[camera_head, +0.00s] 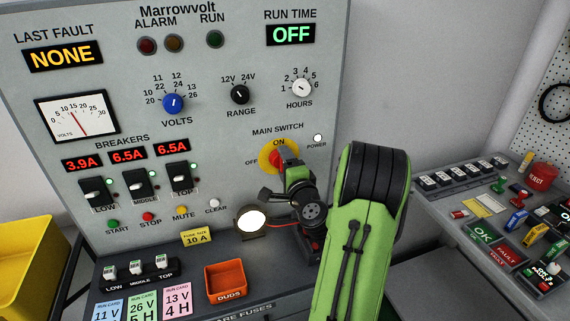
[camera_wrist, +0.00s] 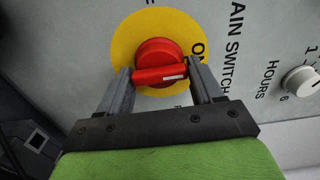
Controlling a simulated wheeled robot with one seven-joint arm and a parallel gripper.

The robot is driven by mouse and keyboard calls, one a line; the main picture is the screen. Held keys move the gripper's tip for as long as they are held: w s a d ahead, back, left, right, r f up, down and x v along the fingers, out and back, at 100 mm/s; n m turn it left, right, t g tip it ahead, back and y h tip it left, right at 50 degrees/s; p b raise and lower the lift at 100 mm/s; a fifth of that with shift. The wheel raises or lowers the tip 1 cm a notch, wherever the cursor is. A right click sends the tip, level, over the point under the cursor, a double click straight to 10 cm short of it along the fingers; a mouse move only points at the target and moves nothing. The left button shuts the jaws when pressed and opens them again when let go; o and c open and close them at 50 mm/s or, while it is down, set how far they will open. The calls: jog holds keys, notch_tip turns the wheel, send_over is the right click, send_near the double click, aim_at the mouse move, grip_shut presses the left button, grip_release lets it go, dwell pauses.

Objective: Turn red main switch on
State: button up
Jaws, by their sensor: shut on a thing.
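The red main switch (camera_head: 276,158) is a rotary knob on a round yellow plate on the grey panel, with OFF at its left and ON above. It also shows in the wrist view as a red knob (camera_wrist: 158,62) with a bar handle. The white mark on the bar lies toward the ON side, away from OFF. My gripper (camera_wrist: 160,82) is shut on the bar, one finger at each end. In the head view my gripper (camera_head: 286,166) hides part of the switch.
The panel has a white POWER lamp (camera_head: 318,138), a blue VOLTS knob (camera_head: 173,103), a white HOURS knob (camera_head: 301,88) and several breakers at the left. An orange DUDS bin (camera_head: 226,283) stands on the ledge below. A second console (camera_head: 480,205) stands at the right.

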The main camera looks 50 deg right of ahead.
dwell(0.5)
jog(key=o, duration=0.8)
jog(key=b+v, duration=1.3)
jog(key=v, duration=0.2)
jog(key=shift+s+a, duration=0.15)
jog(key=shift+s, duration=0.25)
jog(key=shift+w, duration=0.1)
